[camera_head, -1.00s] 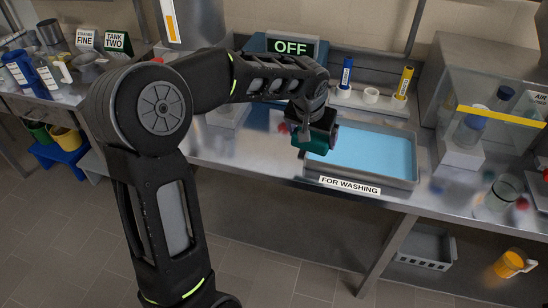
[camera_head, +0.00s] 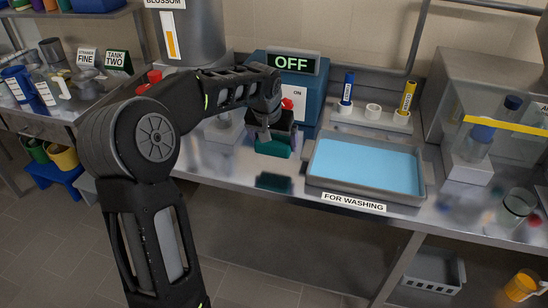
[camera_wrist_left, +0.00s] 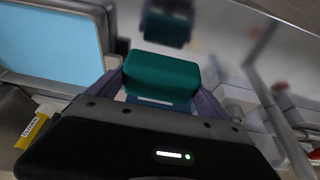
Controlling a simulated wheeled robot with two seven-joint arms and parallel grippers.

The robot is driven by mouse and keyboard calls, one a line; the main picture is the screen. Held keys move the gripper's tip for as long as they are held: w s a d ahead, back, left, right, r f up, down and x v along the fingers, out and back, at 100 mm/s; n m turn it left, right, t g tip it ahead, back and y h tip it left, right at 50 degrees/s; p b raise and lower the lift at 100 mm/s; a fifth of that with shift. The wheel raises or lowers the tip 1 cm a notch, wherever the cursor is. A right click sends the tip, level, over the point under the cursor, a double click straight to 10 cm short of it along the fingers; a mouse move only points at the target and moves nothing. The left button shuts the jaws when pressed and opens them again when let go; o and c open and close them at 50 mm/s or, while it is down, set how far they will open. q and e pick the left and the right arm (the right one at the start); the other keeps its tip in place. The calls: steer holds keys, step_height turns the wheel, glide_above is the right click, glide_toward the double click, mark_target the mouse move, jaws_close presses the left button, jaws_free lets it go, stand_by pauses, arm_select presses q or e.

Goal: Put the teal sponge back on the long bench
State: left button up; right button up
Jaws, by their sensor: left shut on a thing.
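The teal sponge (camera_head: 271,148) is a small block held in my left gripper (camera_head: 280,142), which is shut on it. It hangs above the long metal bench (camera_head: 235,165), left of the washing tray, with its dark reflection below it and a gap between. In the left wrist view the sponge (camera_wrist_left: 163,76) sits between the two purple-grey fingers, with shiny bench surface beyond it. My right gripper is not in view.
A tray of blue water (camera_head: 365,193), labelled FOR WASHING, stands right of the sponge. A blue box with an OFF display (camera_head: 312,97) is behind it. A white holder (camera_head: 371,119) carries blue and yellow tubes. A clear-sided case (camera_head: 500,130) stands at right.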

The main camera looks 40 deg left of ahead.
mark_target(274, 166)
arm_select(q)
steer(key=shift+f, duration=0.9)
steer(key=shift+f, duration=1.85)
steer(key=shift+f, duration=0.1)
steer(key=o, duration=1.1)
steer(key=shift+c, duration=0.2)
steer(key=shift+r, duration=0.25)
steer(key=v, duration=1.1)
steer(key=shift+s+r, duration=0.15)
steer(key=shift+r, duration=0.2)
